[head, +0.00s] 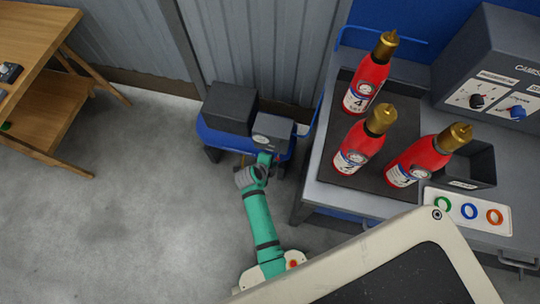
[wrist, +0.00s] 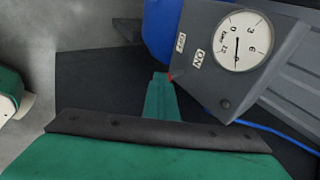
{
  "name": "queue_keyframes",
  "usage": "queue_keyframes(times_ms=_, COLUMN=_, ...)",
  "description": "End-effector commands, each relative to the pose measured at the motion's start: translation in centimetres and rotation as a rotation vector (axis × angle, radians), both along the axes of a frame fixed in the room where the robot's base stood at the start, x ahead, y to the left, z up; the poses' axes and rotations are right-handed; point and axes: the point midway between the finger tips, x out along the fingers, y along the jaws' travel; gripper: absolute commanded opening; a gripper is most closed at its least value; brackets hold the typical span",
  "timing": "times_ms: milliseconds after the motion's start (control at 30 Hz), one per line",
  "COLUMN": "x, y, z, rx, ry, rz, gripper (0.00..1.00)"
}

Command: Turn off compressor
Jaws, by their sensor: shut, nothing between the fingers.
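The compressor has a blue tank (head: 212,138) with dark boxes on top and stands on the floor by the corrugated wall. Its grey control box (head: 273,130) also shows in the wrist view (wrist: 210,85), with a round white gauge (wrist: 242,40), an ON label (wrist: 197,58) and a second small label. A small red part, perhaps the switch, shows at the box edge beside my fingertips. My gripper (head: 265,157) is shut and empty, its tip close to the front of the box in the wrist view (wrist: 160,77). I cannot tell whether it touches.
A wooden table (head: 45,45) stands at the left. The floor between is clear. A blue hose (wrist: 275,133) runs below the control box.

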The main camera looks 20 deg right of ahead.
Motion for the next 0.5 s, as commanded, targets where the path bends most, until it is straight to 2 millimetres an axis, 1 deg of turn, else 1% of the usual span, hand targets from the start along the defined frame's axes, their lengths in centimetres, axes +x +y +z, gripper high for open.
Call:
queue_keyframes(times_ms=67, x=-0.5, y=-0.5, z=-0.6, rx=-0.003, ry=0.002, rz=-0.012, gripper=0.00)
queue_keyframes(times_ms=200, x=-0.7, y=-0.3, z=-1.8, rx=-0.003, ry=0.003, rz=-0.014, gripper=0.00)
queue_keyframes(times_ms=500, x=-0.6, y=-0.2, z=-1.6, rx=-0.002, ry=0.001, rz=-0.009, gripper=0.00)
